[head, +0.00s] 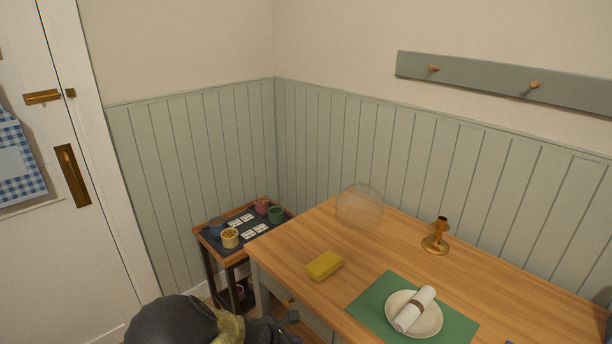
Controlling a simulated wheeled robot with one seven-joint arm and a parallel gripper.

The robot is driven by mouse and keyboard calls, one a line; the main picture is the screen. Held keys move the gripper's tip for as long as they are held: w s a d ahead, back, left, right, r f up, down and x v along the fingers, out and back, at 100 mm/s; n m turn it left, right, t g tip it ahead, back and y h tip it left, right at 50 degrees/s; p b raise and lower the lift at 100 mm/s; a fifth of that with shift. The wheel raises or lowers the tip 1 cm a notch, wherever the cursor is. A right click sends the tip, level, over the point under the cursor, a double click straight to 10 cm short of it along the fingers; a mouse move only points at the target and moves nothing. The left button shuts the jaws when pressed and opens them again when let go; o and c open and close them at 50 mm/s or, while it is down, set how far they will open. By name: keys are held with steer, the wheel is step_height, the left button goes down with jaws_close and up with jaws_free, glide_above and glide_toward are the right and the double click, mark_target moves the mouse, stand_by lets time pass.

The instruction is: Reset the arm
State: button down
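My arm shows at the bottom edge of the head view, as a dark rounded link with a tan part beside it. My gripper (290,320) is a small dark shape at the arm's right end, in front of the table's drawer front. It is partly cut off by the frame and too small to tell whether it is open or holds anything.
A small stand (205,239) with several cups is left.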

steer(key=s+d+r+m+g+y+p, duration=0.1)
steer(key=s+d+r+m+y+p, duration=0.1)
steer(key=s+d+r+m, duration=0.4)
steer(key=s+d+r+m+g+y+p, duration=0.2)
steer(key=s+d+r+m+y, duration=0.2)
steer(key=d+r+m, duration=0.9)
steer(key=s+r+m, duration=0.2)
steer(key=s+m, duration=0.1)
steer(key=m, duration=0.3)
steer(key=shift+s+p, duration=0.25)
steer(key=shift+p, duration=0.05)
steer(key=shift+r, duration=0.1)
